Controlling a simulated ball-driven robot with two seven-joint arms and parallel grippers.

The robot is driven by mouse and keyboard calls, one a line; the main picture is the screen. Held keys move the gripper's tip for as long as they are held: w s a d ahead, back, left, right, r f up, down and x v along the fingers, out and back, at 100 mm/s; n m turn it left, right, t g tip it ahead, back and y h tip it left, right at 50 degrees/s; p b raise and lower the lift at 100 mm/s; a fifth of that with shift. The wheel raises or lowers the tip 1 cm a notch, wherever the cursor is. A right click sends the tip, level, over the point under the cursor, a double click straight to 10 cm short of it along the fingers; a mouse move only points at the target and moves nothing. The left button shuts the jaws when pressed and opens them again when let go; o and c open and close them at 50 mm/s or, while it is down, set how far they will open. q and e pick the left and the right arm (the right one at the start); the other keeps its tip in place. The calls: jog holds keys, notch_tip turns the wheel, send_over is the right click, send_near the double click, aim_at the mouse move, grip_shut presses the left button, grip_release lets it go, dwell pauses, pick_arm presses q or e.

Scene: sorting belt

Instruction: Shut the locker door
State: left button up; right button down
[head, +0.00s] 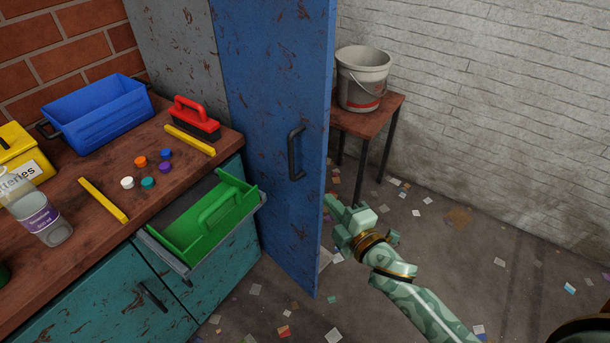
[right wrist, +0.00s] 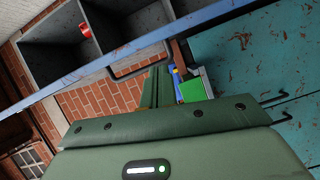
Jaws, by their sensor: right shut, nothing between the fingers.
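The blue locker door (head: 270,90) stands swung open beside the workbench, with scuffed paint and a dark bar handle (head: 295,153). In the right wrist view the door (right wrist: 60,90) shows nearly edge-on as a slanting strip, with its handle (right wrist: 122,73) sticking out. The locker's dark open compartments (right wrist: 122,22) show beyond it. My right gripper (head: 334,207) is shut and empty, just right of the door's free edge in the head view; I cannot tell if it touches. Its fingers show in the right wrist view (right wrist: 155,88). My left gripper is not in view.
A workbench (head: 105,160) at left holds a blue bin, a red-handled brush, caps and a bottle. An open drawer with a green caddy (head: 205,220) juts toward the door. A bucket (head: 362,80) stands on a stool behind. Paper scraps litter the floor.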

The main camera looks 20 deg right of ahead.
aim_at(308, 171)
jog(key=w+b, duration=0.1)
jog(key=w, duration=0.2)
jog(key=w+a+r+n, duration=0.1)
jog(key=w, duration=0.2)
jog(key=w+r+n+b, duration=0.1)
jog(key=w, duration=0.2)
jog(key=shift+a+t+b, duration=0.2)
jog(key=shift+t+b, duration=0.1)
jog(key=shift+w, duration=0.4)
jog(key=shift+r, duration=0.1)
